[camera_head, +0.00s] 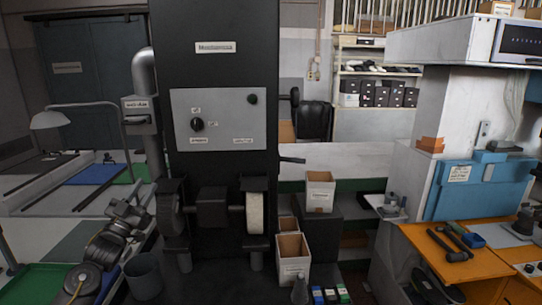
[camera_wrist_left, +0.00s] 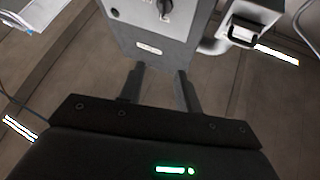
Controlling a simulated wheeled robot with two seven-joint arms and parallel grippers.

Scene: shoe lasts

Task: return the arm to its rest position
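My left arm (camera_head: 108,248) comes in at the lower left of the head view, bent upward in front of the dark machine. Its gripper end (camera_head: 140,207) is near the machine's left wheel; the fingers are hard to make out there. In the left wrist view the two dark fingers of my left gripper (camera_wrist_left: 160,82) stand apart with nothing between them. Beyond them is the grey control panel (camera_wrist_left: 152,28), apart from the fingers as far as I can tell. My right arm and gripper are not in view.
The dark machine (camera_head: 213,75) with its wheels (camera_head: 255,212) fills the centre. A dark bin (camera_head: 143,276) stands close to my left arm. Cardboard boxes (camera_head: 292,268) stand right of the wheels. A lamp (camera_head: 48,119) and green tray (camera_head: 38,284) are at left; an orange workbench (camera_head: 425,240) is at right.

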